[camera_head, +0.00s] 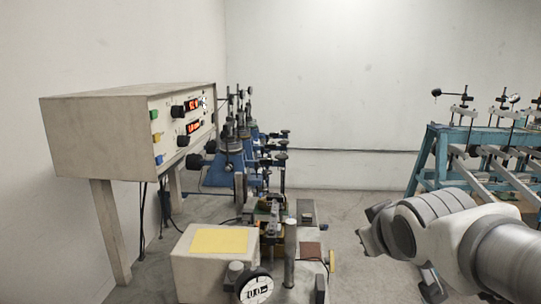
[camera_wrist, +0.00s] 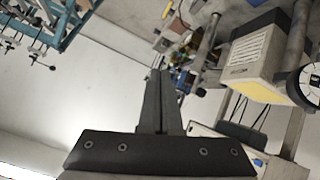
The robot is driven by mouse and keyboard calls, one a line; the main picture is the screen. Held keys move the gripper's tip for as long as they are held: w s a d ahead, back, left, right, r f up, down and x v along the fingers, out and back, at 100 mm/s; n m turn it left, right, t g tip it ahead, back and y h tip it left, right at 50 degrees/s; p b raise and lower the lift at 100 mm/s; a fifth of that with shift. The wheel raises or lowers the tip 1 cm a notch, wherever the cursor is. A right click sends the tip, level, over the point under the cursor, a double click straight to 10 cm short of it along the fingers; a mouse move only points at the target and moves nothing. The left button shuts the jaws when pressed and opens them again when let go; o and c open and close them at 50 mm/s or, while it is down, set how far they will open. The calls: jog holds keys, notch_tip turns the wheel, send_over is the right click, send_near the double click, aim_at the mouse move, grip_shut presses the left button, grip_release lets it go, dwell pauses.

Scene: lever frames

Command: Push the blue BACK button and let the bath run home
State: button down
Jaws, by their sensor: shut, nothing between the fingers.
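The blue button (camera_head: 159,160) is the lowest of three coloured buttons on the left side of the control box's front panel (camera_head: 171,139). Any lettering on it is too small to read. My gripper (camera_wrist: 161,72) is shut and empty in the wrist view, its two dark fingers together. In the head view my arm is at the lower right, well apart from the control box. I cannot tell for sure which part is the bath; low machinery (camera_head: 270,215) stands in the lower middle, partly hidden.
A green button (camera_head: 154,114) and a yellow button (camera_head: 156,138) sit above the blue one. Black knobs and red displays are to their right. A pale block with a yellow top (camera_head: 219,241) and a dial gauge (camera_head: 255,286) stand in front. A blue-green frame (camera_head: 424,163) stands at right.

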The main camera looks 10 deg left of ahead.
aim_at(159, 160)
jog(key=w+a+r+n+t+y, duration=0.1)
jog(key=w+a+r+n+y, duration=0.3)
jog(key=a, duration=0.4)
jog(key=w+a+r+n+t+y, duration=0.1)
jog(key=w+a+n+t+y, duration=0.15)
jog(key=w+a, duration=0.45)
jog(key=a+r+n+g+y, duration=0.1)
jog(key=a+n+y, duration=0.2)
jog(key=a, duration=0.5)
jog(key=s+a+r+n+g+y, duration=0.1)
jog(key=a+n+y, duration=0.3)
jog(key=a, duration=0.4)
jog(key=shift+s+a+r+n, duration=0.2)
jog(key=shift+s+n, duration=0.05)
jog(key=shift+n, duration=0.1)
jog(key=shift+g, duration=0.25)
jog(key=s+a+b, duration=0.1)
jog(key=a+b, duration=0.1)
jog(key=a, duration=0.6)
jog(key=shift+a, duration=0.35)
